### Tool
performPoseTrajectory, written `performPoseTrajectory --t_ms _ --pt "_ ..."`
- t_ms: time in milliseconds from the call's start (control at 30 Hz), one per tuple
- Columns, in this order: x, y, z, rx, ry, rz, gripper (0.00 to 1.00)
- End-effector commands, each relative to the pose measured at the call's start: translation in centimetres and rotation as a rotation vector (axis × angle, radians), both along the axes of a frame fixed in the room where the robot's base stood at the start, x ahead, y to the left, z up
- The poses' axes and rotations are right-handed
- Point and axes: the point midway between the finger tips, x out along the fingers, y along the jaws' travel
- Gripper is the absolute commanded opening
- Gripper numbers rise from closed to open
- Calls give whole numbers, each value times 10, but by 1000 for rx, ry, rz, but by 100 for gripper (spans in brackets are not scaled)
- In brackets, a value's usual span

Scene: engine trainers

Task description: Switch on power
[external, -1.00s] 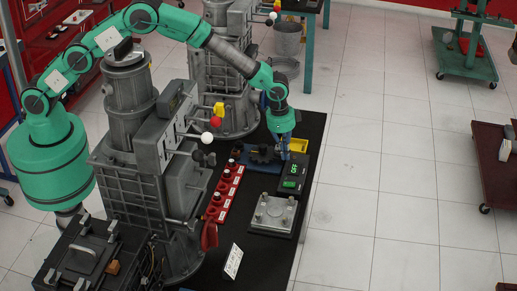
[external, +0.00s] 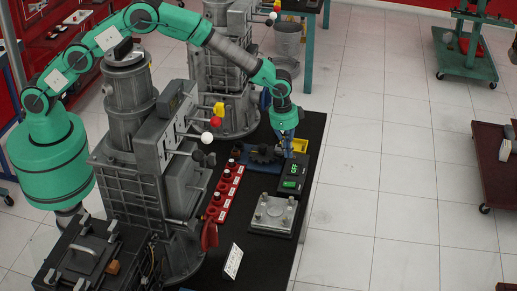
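A black box with two lit green displays (external: 291,184) lies on the dark bench top, and it looks like the power unit. Its upper display seems to read "OFF", but the characters are very small. My gripper (external: 287,153) points down at the far left end of this box, very close to it. Whether it touches the box cannot be told. The fingers are small and partly merge with the dark box, so their opening is unclear. No separate switch can be made out.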

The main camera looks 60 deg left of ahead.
Motion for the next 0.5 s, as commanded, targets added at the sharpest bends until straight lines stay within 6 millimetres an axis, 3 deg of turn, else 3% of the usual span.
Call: performPoseTrajectory --t_ms 267,500 --pt "0 0 -6 1 1 0 0" --pt "2 -2 -28 1 1 0 0"
